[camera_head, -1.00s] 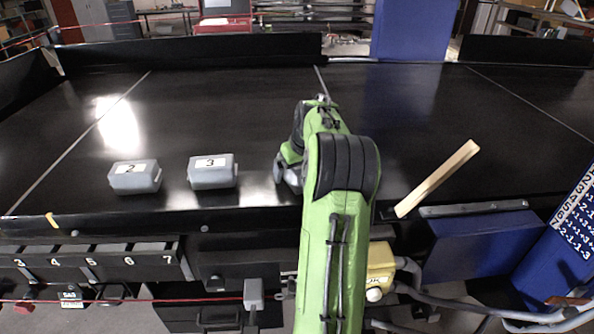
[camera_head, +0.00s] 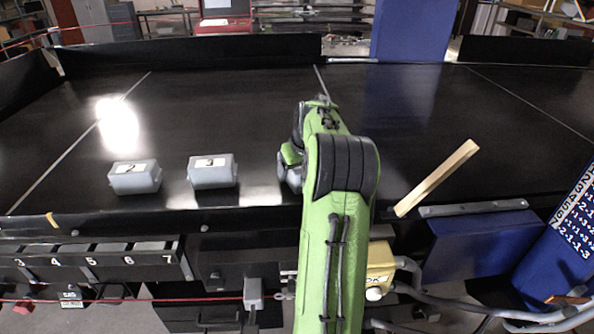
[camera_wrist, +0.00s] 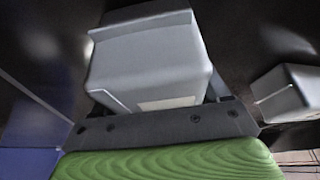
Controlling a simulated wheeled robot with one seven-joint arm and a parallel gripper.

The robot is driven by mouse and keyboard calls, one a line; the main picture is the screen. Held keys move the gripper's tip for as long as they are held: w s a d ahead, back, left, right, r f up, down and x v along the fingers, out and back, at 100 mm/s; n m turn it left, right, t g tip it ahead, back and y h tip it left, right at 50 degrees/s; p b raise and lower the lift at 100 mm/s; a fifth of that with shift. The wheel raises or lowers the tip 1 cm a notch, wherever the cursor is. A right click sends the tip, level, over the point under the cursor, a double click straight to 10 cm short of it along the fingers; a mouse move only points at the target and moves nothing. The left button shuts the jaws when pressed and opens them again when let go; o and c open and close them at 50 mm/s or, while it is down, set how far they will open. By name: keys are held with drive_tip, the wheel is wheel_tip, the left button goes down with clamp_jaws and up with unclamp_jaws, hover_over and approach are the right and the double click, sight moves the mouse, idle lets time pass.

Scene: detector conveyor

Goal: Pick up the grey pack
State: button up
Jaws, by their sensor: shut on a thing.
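A grey pack (camera_wrist: 145,62) fills the middle of the wrist view, with a pale label on its near side. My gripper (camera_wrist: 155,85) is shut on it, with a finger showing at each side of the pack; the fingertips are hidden. In the head view my green arm covers most of the gripper and the held pack, so I cannot tell whether the pack is clear of the belt. Two more grey packs, labelled 2 (camera_head: 135,177) and 3 (camera_head: 212,171), sit on the black belt to the left. One neighbouring pack (camera_wrist: 288,93) shows at the right of the wrist view.
The black conveyor belt (camera_head: 230,110) is mostly bare behind the packs. A wooden strip (camera_head: 437,178) lies slanted at the belt's front edge on the right. Numbered slots (camera_head: 95,262) are at the front left, and a yellow box (camera_head: 380,265) is beside my arm.

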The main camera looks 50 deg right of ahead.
wheel_tip(320, 180, up, 10)
drive_tip(key=shift+r+p, duration=0.2)
drive_tip(key=shift+p, duration=0.8)
